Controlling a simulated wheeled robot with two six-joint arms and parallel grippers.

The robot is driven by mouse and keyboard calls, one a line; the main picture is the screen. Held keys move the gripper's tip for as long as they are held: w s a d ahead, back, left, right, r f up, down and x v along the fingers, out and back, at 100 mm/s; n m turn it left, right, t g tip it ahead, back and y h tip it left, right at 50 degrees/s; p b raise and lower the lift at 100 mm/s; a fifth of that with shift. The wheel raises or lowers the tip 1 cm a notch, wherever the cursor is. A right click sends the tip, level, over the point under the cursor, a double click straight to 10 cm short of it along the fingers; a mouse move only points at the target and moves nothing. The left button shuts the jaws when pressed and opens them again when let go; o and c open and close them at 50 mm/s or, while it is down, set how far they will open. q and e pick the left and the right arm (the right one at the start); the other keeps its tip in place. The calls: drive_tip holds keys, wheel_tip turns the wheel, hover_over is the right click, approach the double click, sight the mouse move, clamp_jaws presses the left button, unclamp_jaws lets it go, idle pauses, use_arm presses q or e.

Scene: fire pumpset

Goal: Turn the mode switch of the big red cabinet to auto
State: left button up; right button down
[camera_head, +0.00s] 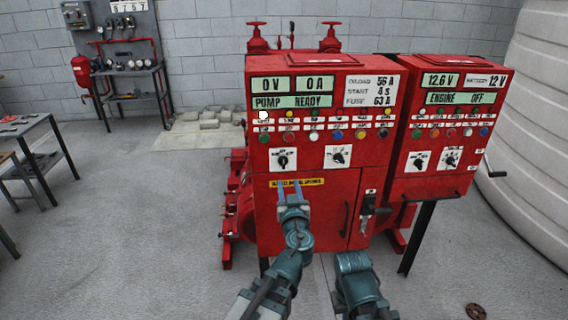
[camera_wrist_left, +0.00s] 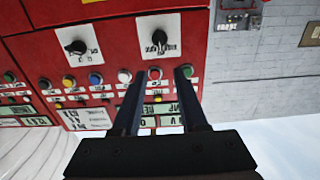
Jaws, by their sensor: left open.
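The big red cabinet (camera_head: 262,220) stands in the middle of the head view. Two black rotary switches on white plates sit on its front: a left switch (camera_head: 283,159) and a right switch (camera_head: 338,156). Their labels are too small to read, so I cannot tell which is the mode switch. In the upside-down left wrist view, the left switch (camera_wrist_left: 159,38) is near the fingers and the right switch (camera_wrist_left: 76,46) is farther left. My left gripper (camera_head: 293,185) is open and empty, its fingers pointing at the panel below the left switch. My right arm shows low, without its fingers.
A smaller red cabinet (camera_head: 438,185) stands to the right, with a crank sticking out. Rows of coloured buttons (camera_head: 337,135) sit above the switches. A black handle lever (camera_head: 368,206) projects at lower right.

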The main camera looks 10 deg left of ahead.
sight(284, 160)
use_arm(q)
drive_tip(key=x, duration=1.3)
drive_tip(key=shift+w+a+f, duration=0.1)
drive_tip(key=shift+w+a, duration=0.1)
drive_tip(key=shift+w, duration=0.15)
clamp_jaws()
